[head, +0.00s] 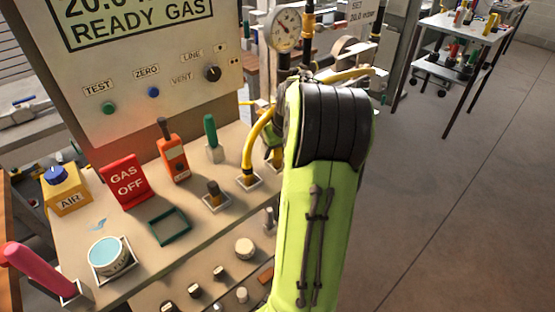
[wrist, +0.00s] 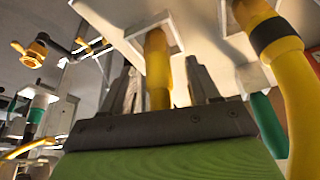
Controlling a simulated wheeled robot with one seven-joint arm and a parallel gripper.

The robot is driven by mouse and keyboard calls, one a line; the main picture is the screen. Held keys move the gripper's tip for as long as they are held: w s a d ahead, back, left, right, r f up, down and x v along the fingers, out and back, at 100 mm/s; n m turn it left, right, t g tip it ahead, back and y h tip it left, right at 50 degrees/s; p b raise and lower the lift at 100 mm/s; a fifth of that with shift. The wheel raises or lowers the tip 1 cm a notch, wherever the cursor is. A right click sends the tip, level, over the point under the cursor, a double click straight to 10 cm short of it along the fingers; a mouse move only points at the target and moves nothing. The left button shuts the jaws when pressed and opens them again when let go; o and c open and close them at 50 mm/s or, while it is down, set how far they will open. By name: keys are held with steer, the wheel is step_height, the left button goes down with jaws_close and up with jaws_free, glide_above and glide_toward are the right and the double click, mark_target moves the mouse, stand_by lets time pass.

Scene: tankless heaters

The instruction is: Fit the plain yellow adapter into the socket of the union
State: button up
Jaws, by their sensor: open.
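A plain yellow piece, apparently the adapter (wrist: 158,72), stands in a square white-rimmed holder in the wrist view. In the head view, a yellow piece (head: 276,158) in the holder beside my arm is partly hidden. My gripper (wrist: 165,85) is open, with one finger on each side of the plain yellow piece; contact cannot be told. My arm hides the fingers in the head view. I cannot clearly identify the union or its socket; yellow fittings on a vertical pipe (head: 308,27) stand behind my arm.
A curved yellow hose with a black band (wrist: 275,42) stands close beside my gripper. The bench (head: 142,205) also holds a green-handled tool (head: 211,132), an orange meter (head: 173,158) and a red GAS OFF sign (head: 125,182). A gauge (head: 286,28) is behind.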

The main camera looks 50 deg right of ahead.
steer(key=shift+r, duration=0.1)
jaws_close()
